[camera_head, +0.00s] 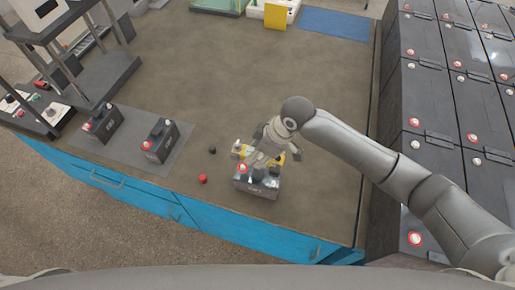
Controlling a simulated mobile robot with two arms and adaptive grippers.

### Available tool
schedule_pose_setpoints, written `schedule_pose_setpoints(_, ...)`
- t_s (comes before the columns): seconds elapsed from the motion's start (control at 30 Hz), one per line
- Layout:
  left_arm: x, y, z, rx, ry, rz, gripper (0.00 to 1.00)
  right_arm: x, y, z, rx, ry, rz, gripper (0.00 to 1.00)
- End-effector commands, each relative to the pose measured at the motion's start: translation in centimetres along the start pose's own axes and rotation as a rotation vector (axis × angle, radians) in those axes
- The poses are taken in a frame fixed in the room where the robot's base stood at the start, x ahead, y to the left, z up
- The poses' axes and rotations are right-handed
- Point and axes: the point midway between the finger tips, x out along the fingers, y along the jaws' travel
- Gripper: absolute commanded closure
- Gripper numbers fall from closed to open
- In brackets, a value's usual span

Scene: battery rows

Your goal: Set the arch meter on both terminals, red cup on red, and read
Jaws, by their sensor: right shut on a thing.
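A dark battery (258,188) stands near the bench's front edge, with a red terminal (241,168) at its left end. My right gripper (266,158) is right above it, pointing down and shut on the yellow arch meter (244,151). The gripper hides the meter's middle; yellow parts show on both sides. I cannot tell whether its cups touch the terminals, and its reading is not visible. A red cap (203,179) and a black cap (212,150) lie on the bench left of the battery. My left gripper is not in view.
Two more batteries (103,123) and (160,140) stand on a grey mat (128,137) at left. A dark rack (105,75) stands behind them. Rows of large batteries (440,90) fill the right side. The bench middle (220,80) is clear.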

Motion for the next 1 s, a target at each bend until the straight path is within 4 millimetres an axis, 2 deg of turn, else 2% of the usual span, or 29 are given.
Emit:
schedule_pose_setpoints(0.37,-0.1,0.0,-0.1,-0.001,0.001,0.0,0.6,0.1,0.0,-0.1,-0.011,0.002,-0.003,0.99)
schedule_pose_setpoints(0.63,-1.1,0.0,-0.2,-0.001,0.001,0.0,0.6,-0.2,0.0,-0.1,-0.01,0.004,-0.002,0.99)
schedule_pose_setpoints(1.0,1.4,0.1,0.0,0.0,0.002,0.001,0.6,3.5,-0.1,1.4,-0.009,0.004,-0.002,0.99)
